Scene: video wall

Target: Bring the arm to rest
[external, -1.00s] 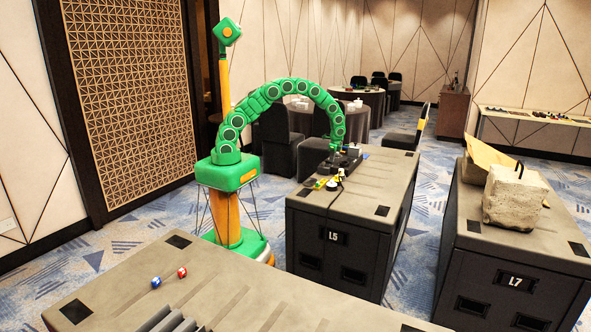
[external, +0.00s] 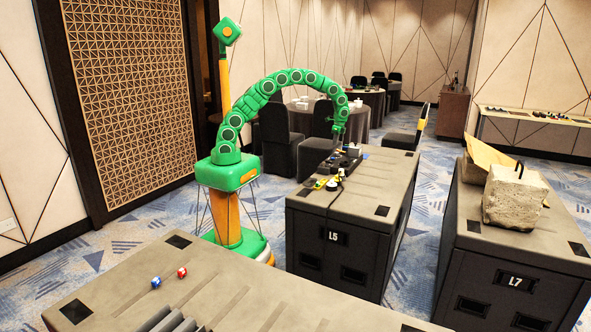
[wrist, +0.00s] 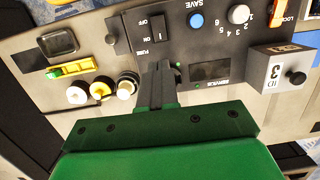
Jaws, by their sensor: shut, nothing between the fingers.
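My green arm (external: 292,77) arches over from its base, with its end pointing down above the flight case marked L5 (external: 300,232). My gripper (external: 338,140) is above the dark control panel (external: 350,157) on that case. In the wrist view my gripper (wrist: 158,72) has its dark fingers together with nothing between them, in front of the panel (wrist: 215,45). The fingers hide part of the panel near the ON/OFF switch. I cannot tell the exact gap to the panel.
White and yellow round parts (wrist: 100,89) and a green-yellow piece (wrist: 68,71) lie left. Case L7 (external: 510,255) carries a stone block (external: 512,200).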

